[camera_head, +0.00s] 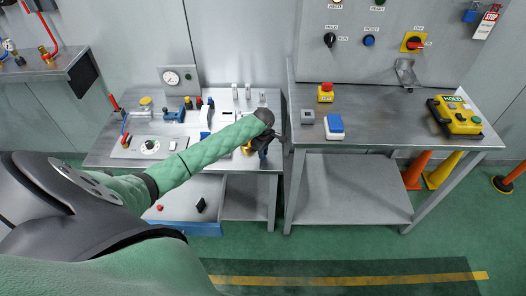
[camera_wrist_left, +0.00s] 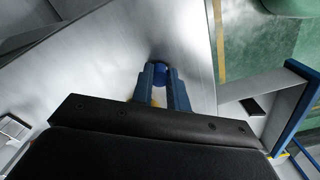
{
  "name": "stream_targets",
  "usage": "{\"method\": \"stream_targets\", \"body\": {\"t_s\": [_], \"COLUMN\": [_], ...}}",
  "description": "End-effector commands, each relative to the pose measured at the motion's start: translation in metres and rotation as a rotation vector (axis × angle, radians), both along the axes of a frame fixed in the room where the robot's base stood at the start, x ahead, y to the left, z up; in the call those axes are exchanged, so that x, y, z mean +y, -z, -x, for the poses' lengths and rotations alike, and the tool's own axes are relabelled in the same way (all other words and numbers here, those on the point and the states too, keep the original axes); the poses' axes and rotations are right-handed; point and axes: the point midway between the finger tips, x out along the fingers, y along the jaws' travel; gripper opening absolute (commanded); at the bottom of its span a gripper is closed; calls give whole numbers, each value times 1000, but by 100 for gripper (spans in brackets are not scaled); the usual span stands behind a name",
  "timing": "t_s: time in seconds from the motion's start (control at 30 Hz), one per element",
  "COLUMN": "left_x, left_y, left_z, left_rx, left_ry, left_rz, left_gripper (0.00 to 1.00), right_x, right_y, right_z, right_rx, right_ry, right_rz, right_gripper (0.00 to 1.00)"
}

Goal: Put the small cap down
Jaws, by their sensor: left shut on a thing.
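My left gripper (camera_head: 263,154) is at the right end of the left metal bench, small and partly hidden by my green arm in the head view. In the left wrist view its two blue fingers (camera_wrist_left: 164,84) are close together, shut on a small round blue piece (camera_wrist_left: 160,70), which I take for the small cap. The cap sits between the fingertips, over the bare grey metal top. Whether it touches the metal is unclear. The cap cannot be made out in the head view. A bit of yellow (camera_wrist_left: 155,102) shows between the fingers. My right gripper is not in view.
The left bench (camera_head: 103,155) carries a gauge panel (camera_head: 180,79), a plate with a knob (camera_head: 150,147) and several levers. An open drawer (camera_head: 183,190) is below. The right bench (camera_head: 385,128) holds a red-and-yellow button (camera_head: 326,92), a blue-and-white block (camera_head: 334,127) and a yellow control box (camera_head: 458,116).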

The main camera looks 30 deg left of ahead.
Motion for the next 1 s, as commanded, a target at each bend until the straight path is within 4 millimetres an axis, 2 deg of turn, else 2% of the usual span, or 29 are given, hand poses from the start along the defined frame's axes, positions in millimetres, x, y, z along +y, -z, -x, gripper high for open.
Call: {"method": "stream_targets", "body": {"t_s": [0.4,0.43,0.5,0.53,0.87,1.0], "left_x": [0,0,0,0,0,0], "left_y": [6,6,6,6,4,-9], "left_z": [0,0,0,0,0,-1], "left_rx": [0,0,0,0,0,-3], "left_ry": [0,0,0,0,0,1], "left_rz": [0,0,-1,-1,-1,-1], "left_gripper": [0,22,36,38,38,38], "right_x": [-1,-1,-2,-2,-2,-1], "right_y": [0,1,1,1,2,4], "right_z": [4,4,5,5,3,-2], "right_rx": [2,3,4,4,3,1], "right_ry": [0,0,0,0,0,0], "right_rz": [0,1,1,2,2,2], "right_gripper": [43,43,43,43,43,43]}}
